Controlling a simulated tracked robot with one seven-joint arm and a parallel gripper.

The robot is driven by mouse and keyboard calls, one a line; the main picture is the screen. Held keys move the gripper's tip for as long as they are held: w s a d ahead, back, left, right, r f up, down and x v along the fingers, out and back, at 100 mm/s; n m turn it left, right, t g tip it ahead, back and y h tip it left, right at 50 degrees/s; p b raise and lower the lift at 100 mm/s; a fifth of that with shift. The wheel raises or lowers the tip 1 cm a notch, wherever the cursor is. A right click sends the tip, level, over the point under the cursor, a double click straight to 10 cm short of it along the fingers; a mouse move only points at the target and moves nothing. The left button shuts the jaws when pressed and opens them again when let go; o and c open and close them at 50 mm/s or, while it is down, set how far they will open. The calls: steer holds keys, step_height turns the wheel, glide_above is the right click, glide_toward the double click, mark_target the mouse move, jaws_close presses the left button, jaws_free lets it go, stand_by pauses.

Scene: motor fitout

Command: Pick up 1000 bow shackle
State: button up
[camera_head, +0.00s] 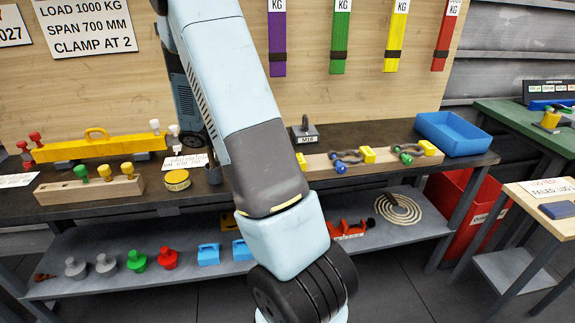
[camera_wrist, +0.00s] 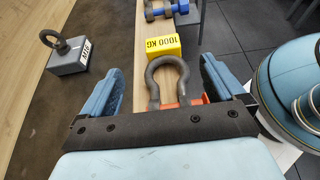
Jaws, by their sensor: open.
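In the wrist view a grey bow shackle (camera_wrist: 168,70) with an orange-red pin lies on the wooden strip (camera_wrist: 152,19). A yellow block marked 1000 KG (camera_wrist: 163,46) stands just beyond its bow. My gripper (camera_wrist: 160,68) is open, with one blue finger on each side of the shackle. Gaps show between the fingers and the bow; the pin end is partly hidden by my gripper's dark bar. In the head view my arm hides the gripper and this shackle; the yellow block (camera_head: 301,161) shows at the arm's right edge.
On the same strip, a blue-pinned shackle (camera_head: 345,157) and a green-pinned shackle (camera_head: 408,153) lie to the right. A grey M16 eyebolt block (camera_head: 304,132) stands behind. A blue tray (camera_head: 452,133) is at the bench's right end. Bare dark bench lies between.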

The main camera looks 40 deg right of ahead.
glide_toward(302, 157)
steer(key=x, duration=0.4)
steer(key=shift+s+d+f, duration=0.15)
steer(key=shift+d+f, duration=0.1)
steer(key=shift+f, duration=0.05)
steer(key=shift+x, duration=2.9)
steer(key=shift+s+r, duration=0.1)
steer(key=shift+c, duration=0.4)
steer(key=c, duration=1.5)
steer(key=shift+o, duration=0.2)
steer(key=shift+r, duration=0.1)
